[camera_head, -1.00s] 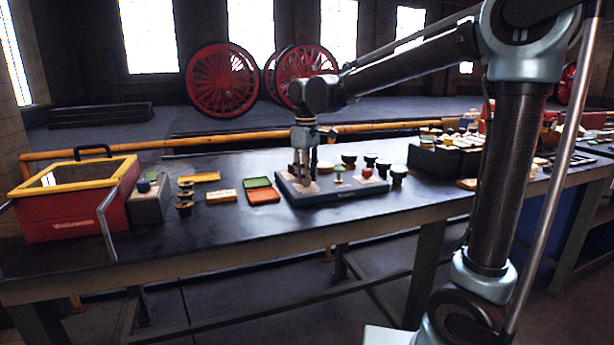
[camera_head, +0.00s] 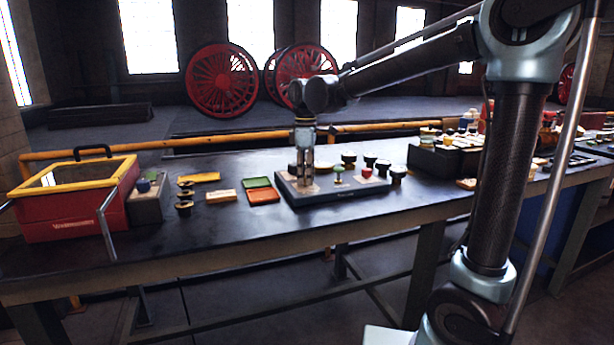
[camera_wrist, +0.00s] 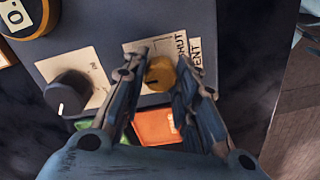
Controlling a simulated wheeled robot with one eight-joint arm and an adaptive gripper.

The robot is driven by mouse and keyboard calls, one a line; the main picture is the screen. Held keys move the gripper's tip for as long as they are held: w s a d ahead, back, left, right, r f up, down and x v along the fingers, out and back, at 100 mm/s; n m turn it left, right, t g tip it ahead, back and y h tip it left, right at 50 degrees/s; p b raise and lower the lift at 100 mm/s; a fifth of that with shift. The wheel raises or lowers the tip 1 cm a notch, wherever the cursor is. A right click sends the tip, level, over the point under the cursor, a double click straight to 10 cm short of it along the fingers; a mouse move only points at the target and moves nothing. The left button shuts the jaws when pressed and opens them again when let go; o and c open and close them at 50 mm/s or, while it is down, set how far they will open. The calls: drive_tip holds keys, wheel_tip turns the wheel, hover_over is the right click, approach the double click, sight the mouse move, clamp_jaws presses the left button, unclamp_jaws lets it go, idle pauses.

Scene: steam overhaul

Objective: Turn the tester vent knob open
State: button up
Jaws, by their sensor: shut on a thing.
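The tester is a low blue-grey box (camera_head: 345,193) on the workbench, and its panel also fills the upper part of the wrist view (camera_wrist: 110,40). The vent knob (camera_wrist: 160,76) is round and brass-yellow, on a pale plate lettered SHUT and VENT. My gripper (camera_wrist: 162,68) points down over it, with one finger on each side, shut on the knob. In the head view my gripper (camera_head: 304,176) stands upright at the tester's left end and hides the knob. The knob's pointer is not clear.
A black knob (camera_wrist: 68,95) with a white mark sits beside the vent knob. On the tester are a green knob (camera_head: 338,170) and a red one (camera_head: 366,172). Orange (camera_head: 264,196) and green (camera_head: 257,182) trays lie left of it. A red case (camera_head: 75,205) stands far left.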

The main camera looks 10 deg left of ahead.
drive_tip(key=shift+w+d, duration=0.15)
drive_tip(key=shift+w, duration=0.1)
drive_tip(key=o, duration=1.1)
drive_tip(key=shift+s+r, duration=0.1)
wheel_tip(320, 180, up, 12)
drive_tip(key=shift+f, duration=0.1)
